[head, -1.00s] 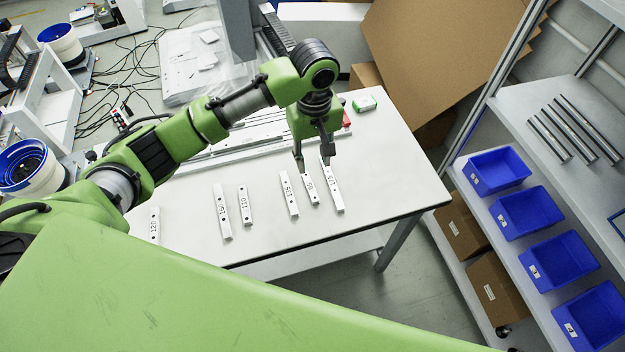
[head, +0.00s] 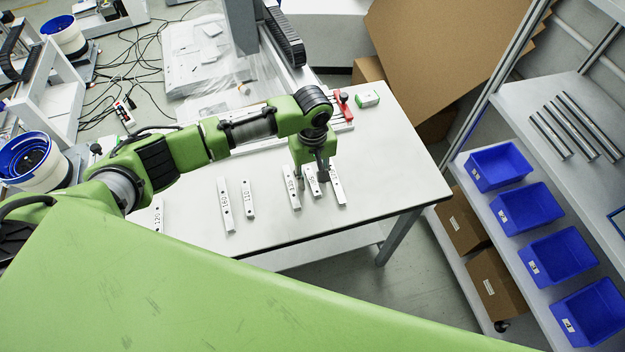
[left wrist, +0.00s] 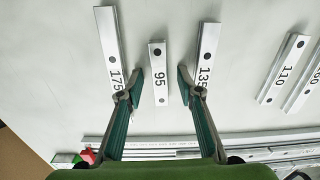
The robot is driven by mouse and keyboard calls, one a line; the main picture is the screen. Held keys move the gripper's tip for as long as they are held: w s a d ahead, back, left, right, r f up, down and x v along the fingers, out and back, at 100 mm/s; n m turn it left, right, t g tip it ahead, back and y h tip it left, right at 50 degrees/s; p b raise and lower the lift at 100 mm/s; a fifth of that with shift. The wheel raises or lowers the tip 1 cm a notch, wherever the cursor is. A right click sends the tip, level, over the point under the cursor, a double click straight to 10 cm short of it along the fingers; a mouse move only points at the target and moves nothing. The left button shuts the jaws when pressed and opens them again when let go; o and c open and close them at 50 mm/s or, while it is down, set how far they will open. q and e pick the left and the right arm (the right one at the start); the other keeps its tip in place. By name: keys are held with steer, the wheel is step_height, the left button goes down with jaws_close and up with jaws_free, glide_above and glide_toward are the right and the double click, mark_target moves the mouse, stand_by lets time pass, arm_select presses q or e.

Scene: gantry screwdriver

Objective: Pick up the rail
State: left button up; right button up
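Several short white rails with printed numbers lie in a row on the white table. The rail marked 95 (left wrist: 158,72) is the shortest in the left wrist view, and in the head view its upper part shows by my gripper (head: 313,182). My left gripper (left wrist: 161,78) is open and empty, with one finger on each side of the 95 rail. The rail marked 175 (left wrist: 109,45) is beside one finger, and the rail marked 135 (left wrist: 207,55) is beside the other. I cannot tell whether the fingers touch them. My right gripper is not in view.
The rails marked 160 (head: 225,205) and 110 (head: 248,198) lie further left on the table (head: 270,230). A green-and-white box (head: 367,99) and a red part (head: 343,105) are at its back. A shelf with blue bins (head: 498,167) stands to the right.

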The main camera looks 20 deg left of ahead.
arm_select(q)
steer(key=shift+c, duration=0.3)
jaws_close()
steer(key=shift+r, duration=0.1)
